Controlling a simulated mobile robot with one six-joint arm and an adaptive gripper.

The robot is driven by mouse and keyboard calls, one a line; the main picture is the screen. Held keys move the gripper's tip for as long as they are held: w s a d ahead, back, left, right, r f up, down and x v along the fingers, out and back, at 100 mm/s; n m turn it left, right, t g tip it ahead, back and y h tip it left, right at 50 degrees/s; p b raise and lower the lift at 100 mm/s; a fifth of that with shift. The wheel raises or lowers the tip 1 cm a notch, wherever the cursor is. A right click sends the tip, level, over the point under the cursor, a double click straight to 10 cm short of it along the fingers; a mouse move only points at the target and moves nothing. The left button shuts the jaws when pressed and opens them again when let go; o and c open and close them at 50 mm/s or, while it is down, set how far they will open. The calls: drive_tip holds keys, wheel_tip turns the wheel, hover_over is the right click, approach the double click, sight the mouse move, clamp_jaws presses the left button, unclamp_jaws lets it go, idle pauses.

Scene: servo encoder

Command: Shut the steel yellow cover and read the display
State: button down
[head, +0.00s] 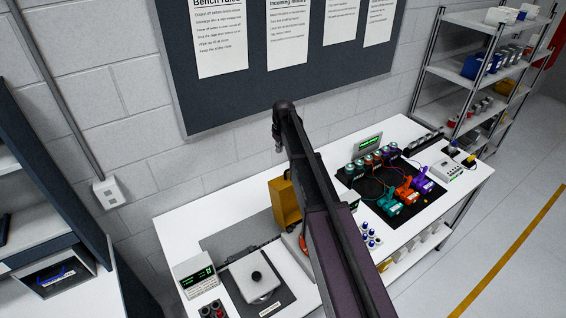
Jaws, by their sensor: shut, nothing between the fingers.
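A yellow cover (284,205) stands upright toward the back of the white bench, just left of my arm. Its face looks plain, and my arm hides what lies to its right. A grey box with a lit green display (196,277) stands at the bench's left end. A second lit green display (369,143) stands at the back, right of my arm. Their text is too small to read. My dark arm crosses the middle of the view, above the bench. I cannot make out my gripper or its fingers.
A pale steel plate with a black knob (254,277) sits on a dark mat. Teal, orange and purple devices with wires lie on a black mat (432,211) at right. Small blue-topped parts (370,238) stand nearby. Shelves (480,90) stand at right; the wall is behind.

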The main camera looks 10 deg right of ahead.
drive_tip(key=shift+w+r, duration=0.2)
drive_tip(key=shift+w, duration=0.05)
drive_tip(key=shift+f, duration=0.25)
drive_tip(key=b, duration=0.9)
hover_over(282, 176)
drive_tip(key=shift+s+d+f, duration=0.1)
drive_tip(key=shift+s+f, duration=0.05)
drive_tip(key=shift+f, duration=2.05)
drive_tip(key=shift+s+f, duration=0.1)
drive_tip(key=shift+f, duration=2.05)
drive_tip(key=shift+s, duration=0.15)
